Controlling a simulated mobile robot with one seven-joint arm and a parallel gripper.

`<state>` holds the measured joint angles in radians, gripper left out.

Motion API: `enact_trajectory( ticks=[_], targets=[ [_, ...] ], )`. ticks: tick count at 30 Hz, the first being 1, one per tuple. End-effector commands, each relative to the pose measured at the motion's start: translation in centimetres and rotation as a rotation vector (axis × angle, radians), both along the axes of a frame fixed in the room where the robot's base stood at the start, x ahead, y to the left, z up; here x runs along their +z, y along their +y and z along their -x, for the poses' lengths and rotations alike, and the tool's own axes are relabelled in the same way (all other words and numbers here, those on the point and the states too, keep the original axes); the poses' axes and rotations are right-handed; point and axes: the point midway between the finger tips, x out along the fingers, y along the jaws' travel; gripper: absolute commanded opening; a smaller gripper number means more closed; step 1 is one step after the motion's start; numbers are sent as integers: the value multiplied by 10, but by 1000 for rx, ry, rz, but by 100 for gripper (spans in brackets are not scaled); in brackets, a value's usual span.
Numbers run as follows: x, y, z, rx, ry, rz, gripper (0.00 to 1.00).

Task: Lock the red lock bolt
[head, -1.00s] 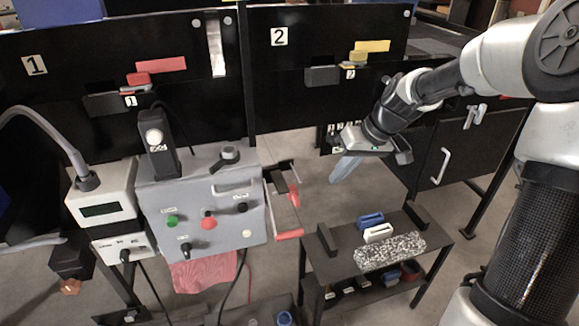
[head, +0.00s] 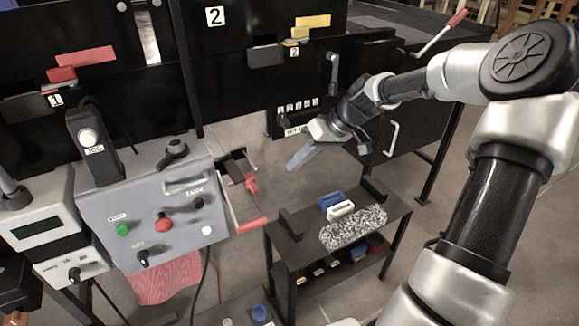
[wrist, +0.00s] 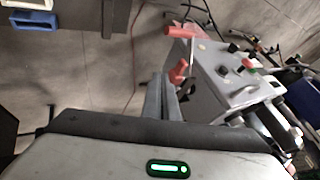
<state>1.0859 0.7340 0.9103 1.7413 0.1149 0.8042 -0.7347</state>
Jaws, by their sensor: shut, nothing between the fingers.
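The red lock bolt (head: 62,75) sits on the black panel at the upper left of the head view, above the small label 1. A red bar (head: 85,55) is just above and to its right. A dark grey block lies beside and below the bolt. My gripper (head: 298,160) is shut and empty, in mid-air right of the control box and far from the bolt. Its fingers (wrist: 160,97) show close together in the wrist view, pointing toward red handles. The bolt is not seen in the wrist view.
A grey control box (head: 105,215) with red handles (head: 252,226) on its right side stands below the panels. A yellow bolt (head: 300,33) is on panel 2. A low black table (head: 285,265) holds blue and white handles and a speckled block. Floor shows between box and table.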

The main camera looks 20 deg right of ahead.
Motion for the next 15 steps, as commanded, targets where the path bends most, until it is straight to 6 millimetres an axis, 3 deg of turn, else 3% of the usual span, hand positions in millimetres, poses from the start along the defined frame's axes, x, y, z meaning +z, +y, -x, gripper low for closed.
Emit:
enact_trajectory(
  ticks=[10,15],
  targets=[
    [-63,41,-20,3,2,-1,0],
    [-64,65,-17,3,0,2,0]
  ],
)
